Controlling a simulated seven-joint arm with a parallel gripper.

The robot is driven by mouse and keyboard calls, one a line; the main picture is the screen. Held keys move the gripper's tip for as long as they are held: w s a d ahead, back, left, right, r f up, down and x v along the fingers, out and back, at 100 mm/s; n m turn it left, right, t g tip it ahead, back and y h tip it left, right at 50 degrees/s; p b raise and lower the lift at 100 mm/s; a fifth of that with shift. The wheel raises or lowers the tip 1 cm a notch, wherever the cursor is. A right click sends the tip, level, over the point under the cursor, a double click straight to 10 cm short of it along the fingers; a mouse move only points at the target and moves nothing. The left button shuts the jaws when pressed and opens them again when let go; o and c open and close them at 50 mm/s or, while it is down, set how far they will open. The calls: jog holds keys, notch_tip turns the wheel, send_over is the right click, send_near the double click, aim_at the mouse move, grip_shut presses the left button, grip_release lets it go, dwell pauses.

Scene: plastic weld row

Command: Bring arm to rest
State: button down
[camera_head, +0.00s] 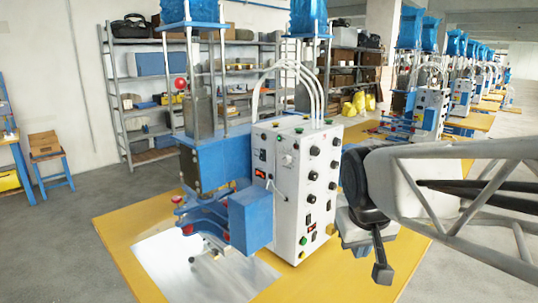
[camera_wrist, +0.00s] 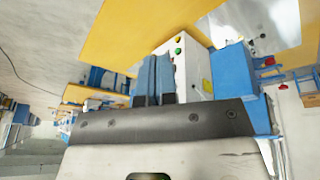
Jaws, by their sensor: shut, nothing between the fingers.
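My arm comes in from the right in the head view, with its dark wrist joint in front of the right side of the white control box (camera_head: 297,185). In the wrist view my gripper (camera_wrist: 155,60) shows as two narrow fingers standing close together above a dark bar. It is shut and empty. The white control box (camera_wrist: 196,68) appears just behind the fingers there, turned over. The blue welding machine (camera_head: 215,155) stands beside the box in the head view, left of my arm and apart from it.
The machine stands on a yellow table (camera_head: 120,228) with a shiny metal plate (camera_head: 185,265). Metal shelves (camera_head: 130,110) line the back wall. More blue machines (camera_head: 432,105) recede in a row at the right. Grey floor (camera_head: 75,215) is open at left.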

jog(key=s+f, duration=0.3)
jog(key=s, duration=0.2)
jog(key=s+d+f+m+g, duration=0.1)
jog(key=s+f, duration=0.2)
jog(key=s, duration=0.3)
jog(key=shift+d+m+y, duration=0.3)
